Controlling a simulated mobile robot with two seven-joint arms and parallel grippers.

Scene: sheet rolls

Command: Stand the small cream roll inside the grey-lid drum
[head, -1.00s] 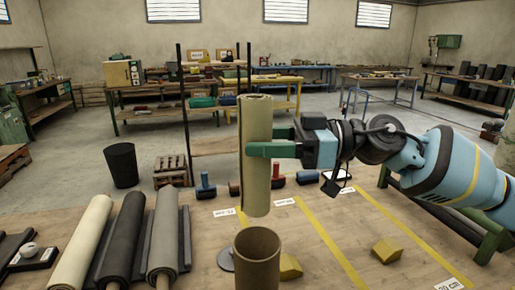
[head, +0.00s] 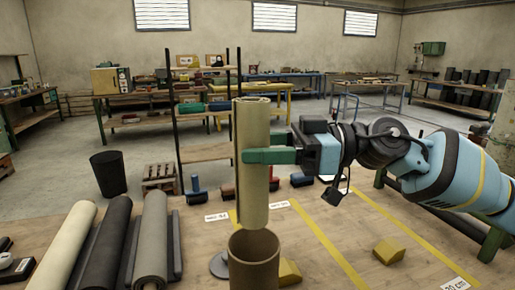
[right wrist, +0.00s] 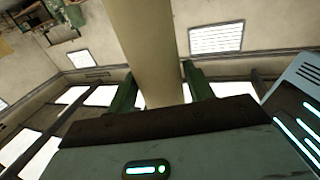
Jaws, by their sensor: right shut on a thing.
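The small cream roll (head: 252,195) stands upright in my right gripper (head: 256,156), whose green fingers are shut on it near mid-height. It also shows between the fingers in the right wrist view (right wrist: 145,45). The drum (head: 254,268) is an open brown tube standing on the table right below the roll. The roll's lower end overlaps the drum's far rim in the head view; I cannot tell whether it is inside the mouth or just above it. A grey round lid (head: 218,265) lies beside the drum on the left. My left gripper is not in view.
Cream, black and grey rolls (head: 150,245) lie at the left of the table. Yellow wedge blocks (head: 388,252) sit right of the drum, one close against it in the picture. Red and blue tools (head: 195,190) line the far edge. Yellow tape strips mark the right side.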

